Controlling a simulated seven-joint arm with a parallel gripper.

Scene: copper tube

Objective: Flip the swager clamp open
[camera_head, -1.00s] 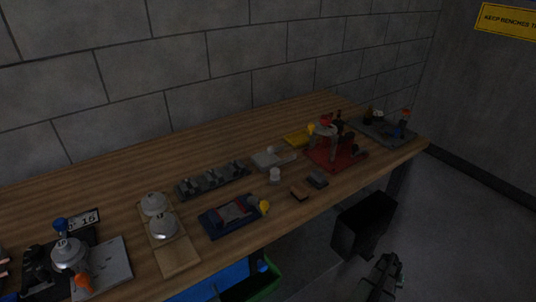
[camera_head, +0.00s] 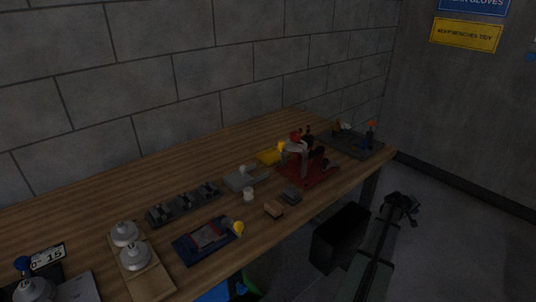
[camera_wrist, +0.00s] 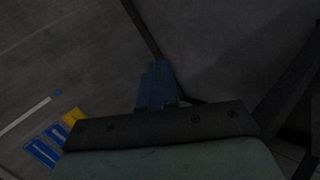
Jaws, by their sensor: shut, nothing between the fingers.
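I cannot tell for certain which fixture is the swager clamp. A blue-based fixture with a red and grey body (camera_head: 208,238) and a yellow knob (camera_head: 238,228) lies near the bench's front edge. A red-based fixture with an upright lever (camera_head: 305,170) stands farther right. My gripper (camera_head: 405,201) is off the bench's right end, over the floor, apart from both fixtures. It looks shut and empty; its fingers (camera_wrist: 157,87) show dimly in the wrist view. The wrist view shows none of the bench fixtures.
The wooden bench (camera_head: 90,195) runs along a block wall. A wooden board with two metal domes (camera_head: 150,280), a dark rack (camera_head: 185,205), a grey block (camera_head: 240,179) and a grey plate (camera_head: 352,145) stand on it. Wall signs (camera_head: 466,34) hang right.

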